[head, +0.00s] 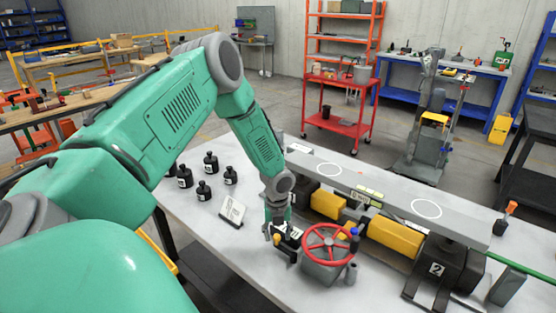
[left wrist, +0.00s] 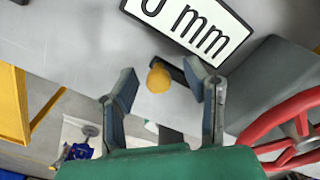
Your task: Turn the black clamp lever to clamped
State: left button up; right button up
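In the left wrist view a short black bar (left wrist: 173,69), which looks like the clamp lever, shows beside a round yellow knob (left wrist: 158,78). My left gripper (left wrist: 164,76) is open, with one finger on each side of the knob and a gap to both. Whether the knob belongs to the lever, I cannot tell. In the head view my left gripper (head: 280,236) is low over the table, just left of the red handwheel (head: 329,246), and hides most of the lever area. My right gripper is not in view.
The handwheel's grey housing (head: 322,271) stands close to my left gripper. A long grey beam (head: 390,200) with yellow blocks lies behind it. Several black weights (head: 204,191) and a white label plate (head: 232,210) stand to the left. The table's front left is clear.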

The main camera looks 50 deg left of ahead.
pick_arm(q)
jog(key=shift+f, duration=0.1)
notch_tip(320, 180, up, 12)
jog(key=shift+a, duration=0.15)
dwell(0.4)
jog(key=shift+f, duration=0.1)
jog(key=shift+s, duration=0.1)
dwell(0.4)
